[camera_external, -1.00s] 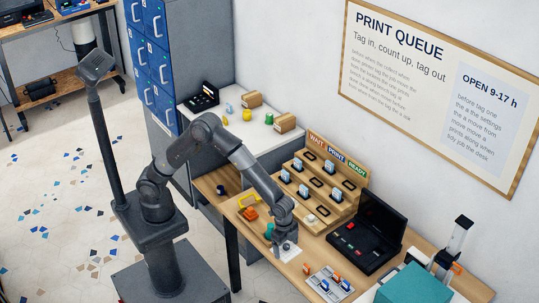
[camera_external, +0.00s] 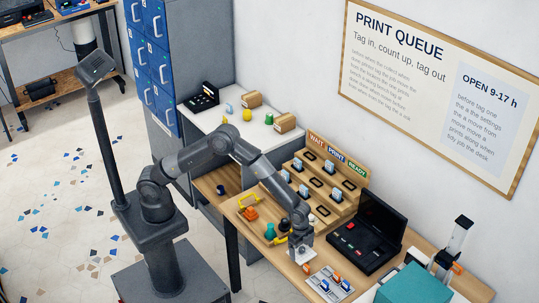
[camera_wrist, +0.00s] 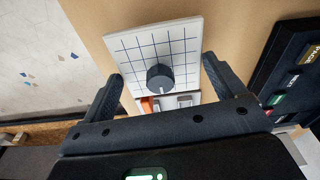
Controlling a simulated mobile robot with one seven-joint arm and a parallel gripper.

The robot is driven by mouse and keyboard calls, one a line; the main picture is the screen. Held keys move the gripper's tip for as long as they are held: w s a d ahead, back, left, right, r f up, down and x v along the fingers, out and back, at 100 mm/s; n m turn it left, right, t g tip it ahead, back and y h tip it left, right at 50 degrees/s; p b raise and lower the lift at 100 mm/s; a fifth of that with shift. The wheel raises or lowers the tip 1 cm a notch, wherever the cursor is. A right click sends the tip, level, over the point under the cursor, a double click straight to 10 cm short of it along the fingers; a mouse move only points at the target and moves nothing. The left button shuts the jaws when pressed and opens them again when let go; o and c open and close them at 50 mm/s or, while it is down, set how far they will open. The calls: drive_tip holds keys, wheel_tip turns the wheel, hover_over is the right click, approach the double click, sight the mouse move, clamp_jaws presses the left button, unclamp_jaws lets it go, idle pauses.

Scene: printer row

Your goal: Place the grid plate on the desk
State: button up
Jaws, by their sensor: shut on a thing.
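The grid plate (camera_wrist: 150,50) is a white square with dark grid lines and a black round knob on its face. In the wrist view it sits between my two fingers, which reach its left and right edges. My gripper (camera_wrist: 163,82) is shut on it. In the external view my gripper (camera_external: 301,248) points down over the front of the wooden desk (camera_external: 258,236), with the white plate (camera_external: 303,256) partly hidden beneath it. I cannot tell how far the plate is above the desk.
A black open case (camera_external: 364,242) stands further right. A stepped wooden rack (camera_external: 318,190) is behind. A green piece (camera_external: 270,231) and an orange piece (camera_external: 249,213) lie to the left.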

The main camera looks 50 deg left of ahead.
sight(301, 254)
drive_tip(key=shift+o, duration=0.2)
drive_tip(key=shift+f, duration=1.7)
drive_tip(key=shift+f, duration=0.15)
drive_tip(key=shift+c, duration=0.2)
drive_tip(key=o, duration=0.8)
wheel_tip(301, 254, up, 12)
drive_tip(key=a, duration=0.1)
drive_tip(key=shift+a+r, duration=0.2)
drive_tip(key=shift+a, duration=0.1)
